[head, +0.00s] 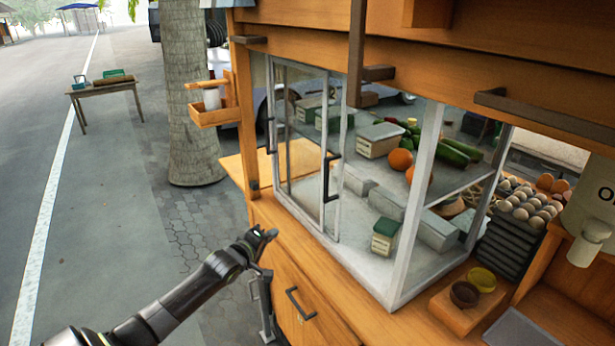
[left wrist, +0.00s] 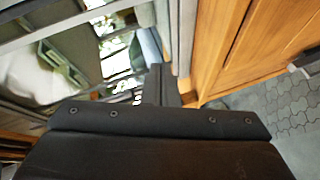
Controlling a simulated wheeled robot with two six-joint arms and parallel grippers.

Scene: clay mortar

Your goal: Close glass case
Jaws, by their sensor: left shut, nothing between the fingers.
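The glass case (head: 418,195) stands on the wooden counter, with a pale metal frame. Two framed glass door panels (head: 303,150) stand at its left part, and each has a dark vertical handle, one at the left edge (head: 270,136) and one further right (head: 329,177). The panels seem to overlap, and the front to their right looks unglazed, though clear glass is hard to rule out. My left gripper (head: 262,236) is shut and empty, in front of and below the doors, apart from both handles. Its fingers (left wrist: 163,86) also show in the left wrist view, beside glass. My right gripper is out of view.
Inside the case are boxes (head: 380,140), oranges (head: 400,159) and green vegetables (head: 452,154). The counter's wooden front (head: 285,262) has a drawer handle (head: 300,303) below my gripper. Egg trays (head: 525,208) and small bowls (head: 465,293) stand right.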

